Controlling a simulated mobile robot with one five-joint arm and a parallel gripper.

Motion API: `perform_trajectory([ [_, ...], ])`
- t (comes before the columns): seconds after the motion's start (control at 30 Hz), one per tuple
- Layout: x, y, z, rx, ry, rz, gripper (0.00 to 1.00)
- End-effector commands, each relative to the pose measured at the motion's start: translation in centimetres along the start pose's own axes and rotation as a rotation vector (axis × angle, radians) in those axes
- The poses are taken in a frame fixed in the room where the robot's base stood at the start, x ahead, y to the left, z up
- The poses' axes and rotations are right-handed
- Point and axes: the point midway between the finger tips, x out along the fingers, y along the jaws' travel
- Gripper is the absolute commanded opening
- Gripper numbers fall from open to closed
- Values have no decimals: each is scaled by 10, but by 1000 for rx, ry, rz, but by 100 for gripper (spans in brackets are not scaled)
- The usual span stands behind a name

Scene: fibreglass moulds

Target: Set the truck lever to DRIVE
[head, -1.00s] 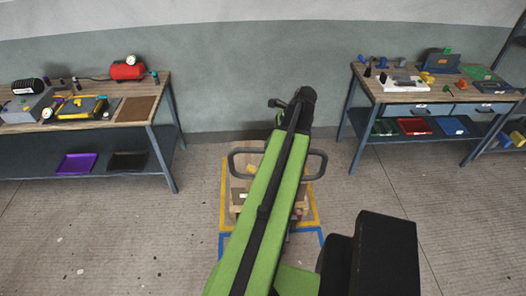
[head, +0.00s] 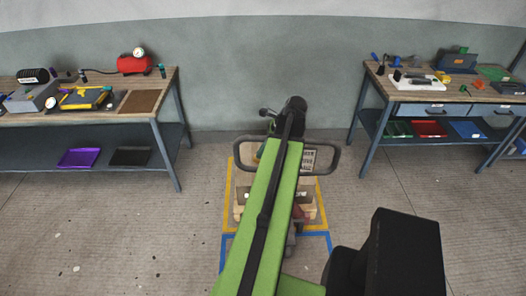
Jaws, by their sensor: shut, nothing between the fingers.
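The pallet truck's dark loop handle (head: 329,164) stands upright in the middle of the head view. A pale label plate (head: 308,160) shows inside the right part of the loop. My green arm reaches across the handle and hides its middle. I cannot make out the lever; it may be behind my arm. My gripper (head: 267,113) is a small dark shape at the far end of the arm, at or above the top of the loop. It is shut and empty. I cannot tell whether it touches the handle.
A wooden pallet (head: 240,206) lies low around the truck, inside yellow floor tape (head: 229,190), with blue tape (head: 224,250) nearer. A left bench (head: 150,107) and a right bench (head: 385,92) hold tools and trays. The floor between them is mostly clear.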

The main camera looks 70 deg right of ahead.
Motion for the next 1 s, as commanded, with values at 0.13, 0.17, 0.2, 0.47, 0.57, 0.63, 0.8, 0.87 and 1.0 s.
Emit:
perform_trajectory([
  [0.13, 6, 1, 3, -2, 36, 3, 0],
  [0.17, 9, 1, 4, -3, 57, 4, 0],
  [0.2, 12, 1, 4, -3, 82, 3, 0],
  [0.47, 16, 0, 4, 0, 123, 1, 0],
  [0.57, 16, 0, 4, -1, 123, 1, 0],
  [0.63, 16, 0, 5, -1, 123, 1, 0],
  [0.8, 9, 0, 8, -1, 123, 1, 0],
  [0.87, 5, 0, 10, -1, 122, 1, 0],
  [1.0, 1, 0, 13, -1, 122, 1, 0],
])
